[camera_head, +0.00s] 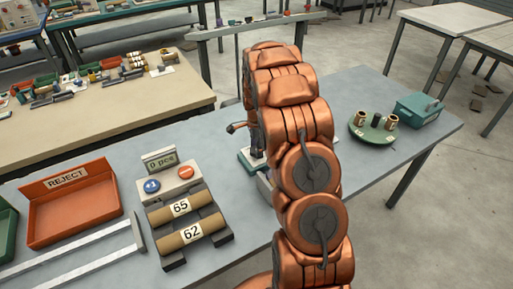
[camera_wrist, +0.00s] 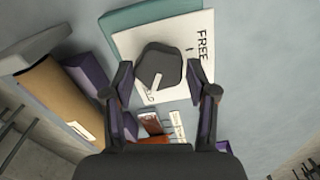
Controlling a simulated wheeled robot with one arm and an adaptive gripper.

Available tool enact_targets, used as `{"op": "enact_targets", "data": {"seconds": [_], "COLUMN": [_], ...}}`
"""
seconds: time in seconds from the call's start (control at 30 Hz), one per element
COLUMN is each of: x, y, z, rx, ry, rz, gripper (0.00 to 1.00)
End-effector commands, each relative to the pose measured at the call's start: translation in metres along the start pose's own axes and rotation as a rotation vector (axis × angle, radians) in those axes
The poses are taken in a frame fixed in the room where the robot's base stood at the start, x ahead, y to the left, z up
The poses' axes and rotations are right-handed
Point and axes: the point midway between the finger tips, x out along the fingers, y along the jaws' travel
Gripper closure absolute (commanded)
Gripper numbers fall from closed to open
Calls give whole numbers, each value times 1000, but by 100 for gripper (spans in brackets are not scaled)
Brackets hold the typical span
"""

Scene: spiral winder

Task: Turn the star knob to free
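The star knob (camera_wrist: 158,68) is a dark grey, many-sided knob on a white plate (camera_wrist: 190,30) in the wrist view. A white mark on it points down and left, away from the printed word FREE at the plate's upper right. Another label by the mark is partly hidden and unreadable. My gripper (camera_wrist: 159,76) is open, with one finger on each side of the knob. Gaps seem to show between fingers and knob; I cannot tell contact for certain. In the head view my arm hides the knob and gripper.
A REJECT tray (camera_head: 72,205), a button box (camera_head: 168,183) with rolls marked 65 and 62, and a round green tray (camera_head: 373,130) stand on the grey table. A brown roll (camera_wrist: 60,95) lies left of the knob in the wrist view. The table right of my arm is partly clear.

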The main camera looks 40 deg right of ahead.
Motion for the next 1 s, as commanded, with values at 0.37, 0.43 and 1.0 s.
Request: {"op": "enact_targets", "data": {"seconds": [0.37, 0.43, 1.0], "x": [0, 0, 7], "y": [0, 0, -1], "z": [0, 0, 1], "rx": [0, 0, -235], "ry": [0, 0, 0], "rz": [0, 0, -1], "gripper": [86, 89, 89]}}
